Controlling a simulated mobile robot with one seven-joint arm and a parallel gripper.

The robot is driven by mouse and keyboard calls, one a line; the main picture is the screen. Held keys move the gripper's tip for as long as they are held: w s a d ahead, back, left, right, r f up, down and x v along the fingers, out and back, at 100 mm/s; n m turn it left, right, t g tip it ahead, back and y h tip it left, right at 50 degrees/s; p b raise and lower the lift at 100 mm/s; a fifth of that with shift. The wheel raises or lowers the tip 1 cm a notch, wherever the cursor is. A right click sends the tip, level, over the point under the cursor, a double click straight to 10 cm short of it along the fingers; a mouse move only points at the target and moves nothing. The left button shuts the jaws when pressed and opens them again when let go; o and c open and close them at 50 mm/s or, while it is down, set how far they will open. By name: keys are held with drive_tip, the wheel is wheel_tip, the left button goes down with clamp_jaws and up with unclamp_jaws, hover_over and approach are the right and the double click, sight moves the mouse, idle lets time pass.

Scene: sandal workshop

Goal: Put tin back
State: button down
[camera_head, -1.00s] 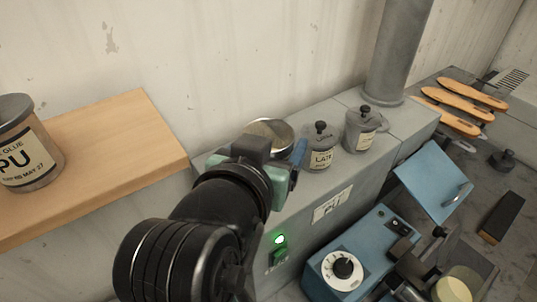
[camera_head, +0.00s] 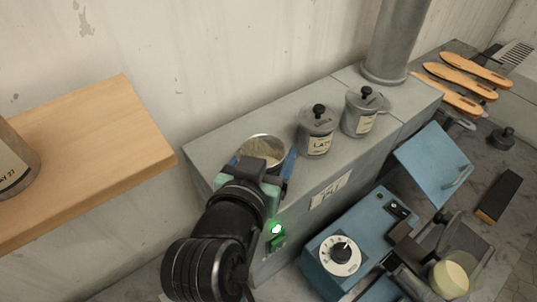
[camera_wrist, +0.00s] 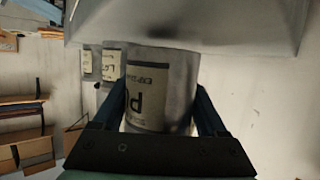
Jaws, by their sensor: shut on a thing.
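My gripper (camera_head: 264,170) is shut on a round metal tin (camera_head: 263,147) over the left end of the grey cabinet (camera_head: 222,137). The tin is roughly upright, and its top shows a pale round face inside a shiny rim. In the wrist view the tin (camera_wrist: 175,72) sits between the two fingers of my gripper (camera_wrist: 163,105). Its cream label is partly visible, starting with "P". I cannot tell whether its base touches the cabinet top. Two grey tins with black knobs, one labelled "LAT..." (camera_head: 317,133) and another (camera_head: 361,112), stand to its right.
A wooden shelf (camera_head: 95,135) with a partly cut-off glue tin (camera_head: 12,165) is at left. A grey pipe (camera_head: 392,45) rises behind the tins. A blue machine (camera_head: 345,250) with a dial stands in front of the cabinet. Wooden soles (camera_head: 465,78) lie at far right.

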drive_tip(key=shift+f, duration=0.55)
drive_tip(key=shift+f, duration=0.25)
unclamp_jaws()
drive_tip(key=shift+r, duration=0.1)
